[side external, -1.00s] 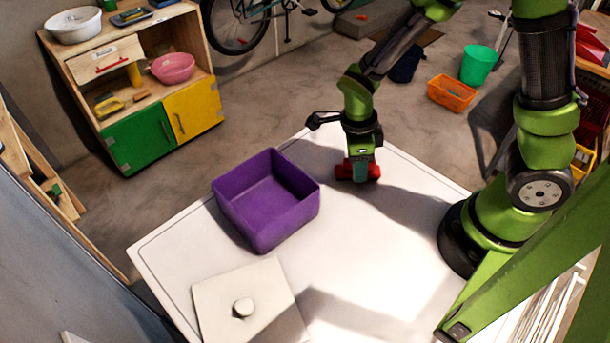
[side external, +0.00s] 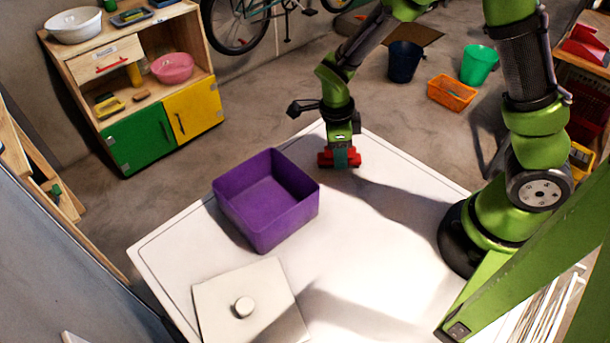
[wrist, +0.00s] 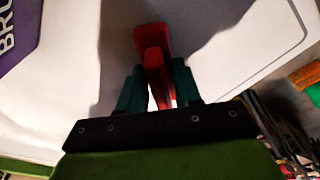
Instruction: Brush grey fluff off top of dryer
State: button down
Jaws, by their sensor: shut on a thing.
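My gripper (side external: 341,158) is shut on a red brush (side external: 325,158) near the far corner of the white dryer top (side external: 385,240). In the wrist view the red brush (wrist: 154,52) stands between the two dark teal fingers (wrist: 158,88). The brush is low over the dryer top; I cannot tell whether its underside touches. A purple open bin (side external: 270,225) stands on the dryer top, to the left and nearer the camera than my gripper. Its inside looks empty in the side view. I see no grey fluff clearly in either view.
A pale square lid with a round knob (side external: 225,300) lies at the dryer's near left. Beyond the far edge, an orange basket (side external: 452,94), a green bucket (side external: 478,66) and a dark bucket (side external: 404,62) stand on the floor.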

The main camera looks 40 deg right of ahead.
jog(key=shift+r, duration=2.95)
jog(key=shift+r, duration=1.55)
